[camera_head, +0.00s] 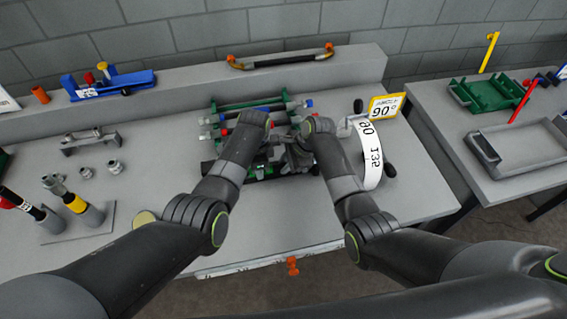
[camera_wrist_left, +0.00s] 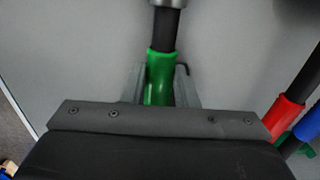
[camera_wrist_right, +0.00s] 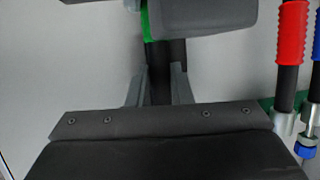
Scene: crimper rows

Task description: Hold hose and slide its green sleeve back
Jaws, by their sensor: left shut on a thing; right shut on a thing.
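The hose is black; it shows in the left wrist view (camera_wrist_left: 166,32) and in the right wrist view (camera_wrist_right: 160,75). Its green sleeve (camera_wrist_left: 161,70) runs down between the fingers of my left gripper (camera_wrist_left: 160,88), which is shut on it. A metal fitting (camera_wrist_left: 168,3) shows at the top of the left wrist view. My right gripper (camera_wrist_right: 156,88) is shut on the black hose. A bit of the green sleeve (camera_wrist_right: 146,22) shows beyond it, beside my other gripper's dark body. In the head view my grippers hide most of the hose.
A green rack (camera_head: 235,104) with red- and blue-sleeved hoses lies around my grippers. A red sleeve (camera_wrist_right: 291,35) is close by on the right. A 90° sign (camera_head: 385,107) and a white curved scale (camera_head: 371,155) stand to the right. Metal fittings (camera_head: 115,167) stand at left.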

